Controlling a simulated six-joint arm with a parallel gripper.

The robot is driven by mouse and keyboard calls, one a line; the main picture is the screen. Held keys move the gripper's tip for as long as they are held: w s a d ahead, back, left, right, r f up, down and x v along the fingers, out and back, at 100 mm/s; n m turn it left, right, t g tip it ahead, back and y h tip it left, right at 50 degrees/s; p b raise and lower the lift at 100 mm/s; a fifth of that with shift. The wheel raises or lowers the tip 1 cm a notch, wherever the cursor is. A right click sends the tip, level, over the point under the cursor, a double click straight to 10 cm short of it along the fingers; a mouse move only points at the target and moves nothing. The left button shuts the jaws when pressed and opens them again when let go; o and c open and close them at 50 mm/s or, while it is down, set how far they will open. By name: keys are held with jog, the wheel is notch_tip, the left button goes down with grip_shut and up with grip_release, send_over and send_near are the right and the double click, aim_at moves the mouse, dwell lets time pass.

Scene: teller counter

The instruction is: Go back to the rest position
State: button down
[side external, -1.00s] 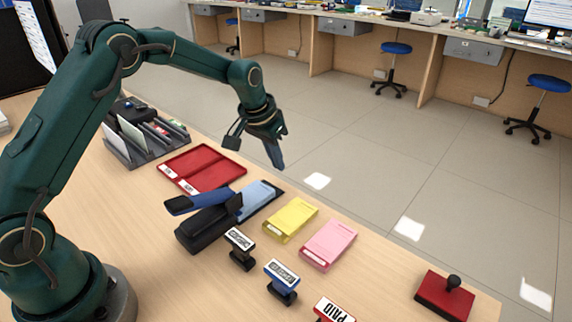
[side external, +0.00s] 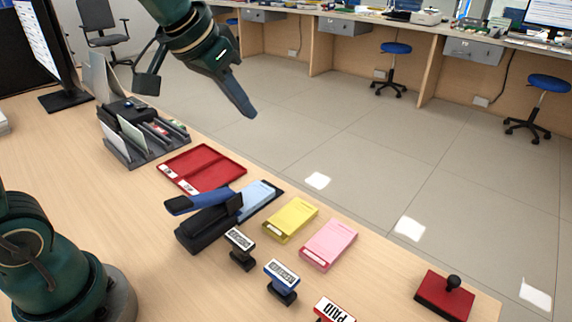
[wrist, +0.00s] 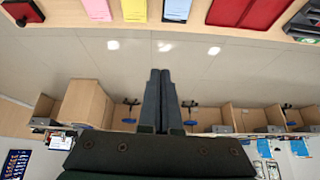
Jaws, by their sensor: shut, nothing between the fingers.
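My gripper (side external: 246,108) is raised high above the far edge of the counter, near the top of the side external view, well clear of everything on it. Its fingers are together, with nothing between them. In the wrist view the two fingers (wrist: 160,75) lie side by side, pointing out over the floor. Part of my arm is out of the side external picture at the top.
Space around my gripper is free.

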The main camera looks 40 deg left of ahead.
jog(key=s+f, duration=0.3)
jog(key=s, duration=0.5)
jog(key=s+d+f, duration=0.1)
jog(key=s+f, duration=0.2)
jog(key=s, duration=0.5)
jog(key=shift+s+d+g, duration=0.15)
jog(key=shift+g, duration=0.25)
